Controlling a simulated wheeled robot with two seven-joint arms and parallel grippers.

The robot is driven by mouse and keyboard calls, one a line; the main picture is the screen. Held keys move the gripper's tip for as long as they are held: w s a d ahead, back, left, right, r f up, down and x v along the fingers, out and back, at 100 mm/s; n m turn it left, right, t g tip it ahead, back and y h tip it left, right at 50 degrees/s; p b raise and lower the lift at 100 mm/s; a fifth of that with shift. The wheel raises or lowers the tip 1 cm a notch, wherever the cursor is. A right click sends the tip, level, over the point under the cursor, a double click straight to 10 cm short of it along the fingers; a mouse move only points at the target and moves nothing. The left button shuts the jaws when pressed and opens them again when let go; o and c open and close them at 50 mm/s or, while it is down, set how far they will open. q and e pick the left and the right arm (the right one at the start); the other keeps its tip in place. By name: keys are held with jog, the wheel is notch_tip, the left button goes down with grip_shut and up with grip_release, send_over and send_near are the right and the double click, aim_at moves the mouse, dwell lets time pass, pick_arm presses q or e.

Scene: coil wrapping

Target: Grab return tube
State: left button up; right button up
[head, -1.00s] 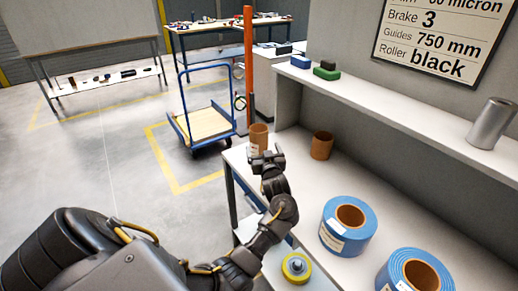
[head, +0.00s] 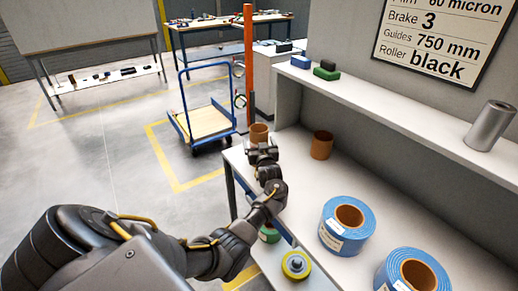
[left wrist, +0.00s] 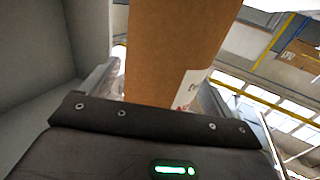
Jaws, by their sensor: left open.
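Two brown cardboard tubes stand on the grey bench: one at its far left corner (head: 259,131) and one further right against the back panel (head: 321,146). My left gripper (head: 262,148) is at the far left tube, on its near side, and partly hides its lower part. In the left wrist view a brown tube (left wrist: 170,45) with a white label rises between the two fingers of my open left gripper (left wrist: 158,85). I cannot tell whether the fingers touch it. Which tube is the return tube is not marked legibly. My right gripper is not in view.
Two blue rolls (head: 347,225) (head: 418,277) lie on the bench (head: 385,200) at the right. A yellow-rimmed roll (head: 296,265) and a partly hidden green one (head: 269,234) sit lower, near my arm. A shelf (head: 400,105) runs above the bench. A blue trolley (head: 205,125) stands beyond.

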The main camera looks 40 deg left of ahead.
pick_arm(q)
jog(key=c, duration=1)
jog(key=shift+r, duration=0.1)
jog(key=shift+c, duration=0.5)
